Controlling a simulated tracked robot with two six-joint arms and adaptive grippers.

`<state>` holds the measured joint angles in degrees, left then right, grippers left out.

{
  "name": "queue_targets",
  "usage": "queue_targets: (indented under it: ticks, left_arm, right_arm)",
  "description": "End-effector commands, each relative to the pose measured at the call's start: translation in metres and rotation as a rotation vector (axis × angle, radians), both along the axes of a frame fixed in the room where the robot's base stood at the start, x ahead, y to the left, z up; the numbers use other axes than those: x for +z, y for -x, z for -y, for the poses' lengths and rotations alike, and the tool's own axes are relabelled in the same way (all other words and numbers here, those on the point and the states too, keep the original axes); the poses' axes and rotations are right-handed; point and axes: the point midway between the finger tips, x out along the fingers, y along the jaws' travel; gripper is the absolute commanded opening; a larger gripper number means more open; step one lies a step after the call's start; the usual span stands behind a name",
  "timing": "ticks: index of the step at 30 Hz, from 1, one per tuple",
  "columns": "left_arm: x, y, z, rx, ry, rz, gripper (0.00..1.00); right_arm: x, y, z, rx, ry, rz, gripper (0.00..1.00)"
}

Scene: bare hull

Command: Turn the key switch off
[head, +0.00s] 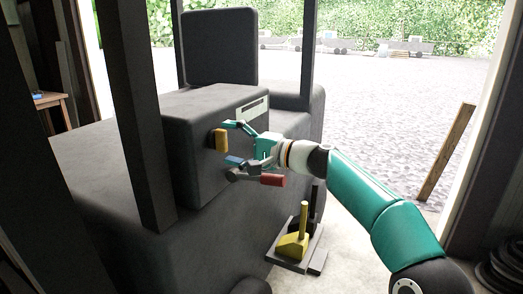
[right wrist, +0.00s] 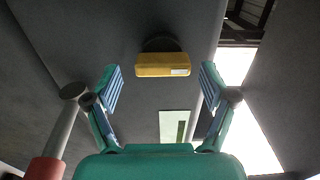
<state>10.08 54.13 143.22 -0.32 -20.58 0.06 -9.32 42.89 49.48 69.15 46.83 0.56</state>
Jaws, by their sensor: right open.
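The yellow key switch (head: 221,139) sticks out from the side face of the dark grey hull. In the right wrist view it is a yellow bar (right wrist: 162,66) lying crosswise on a dark round base, ahead of the fingertips. My right gripper (head: 232,142) is open, with its blue-padded fingers spread. In the right wrist view the key lies between the lines of the two fingers (right wrist: 160,76), and no contact shows. My left gripper is in neither view.
A lever with a red grip (head: 272,180) sits just below my right gripper; it also shows at the left of the wrist view (right wrist: 46,168). A pale label plate (head: 253,109) is above. A yellow lever (head: 292,240) stands on a low base beside the hull. Dark posts rise at left.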

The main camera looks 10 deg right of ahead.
Motion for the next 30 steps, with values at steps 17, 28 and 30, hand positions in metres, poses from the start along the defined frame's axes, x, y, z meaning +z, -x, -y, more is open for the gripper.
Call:
queue_targets:
  ticks: [17, 28, 30]
  left_arm:
    - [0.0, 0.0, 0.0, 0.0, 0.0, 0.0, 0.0]
    - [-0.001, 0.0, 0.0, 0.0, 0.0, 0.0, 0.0]
    - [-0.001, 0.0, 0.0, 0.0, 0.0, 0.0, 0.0]
  right_arm:
    - [-0.002, 0.051, 0.078, -0.001, 0.002, -0.001, 0.83]
    - [-0.003, 0.053, 0.08, 0.001, 0.001, -0.002, 0.83]
    - [-0.003, 0.053, 0.08, 0.001, 0.001, -0.002, 0.83]
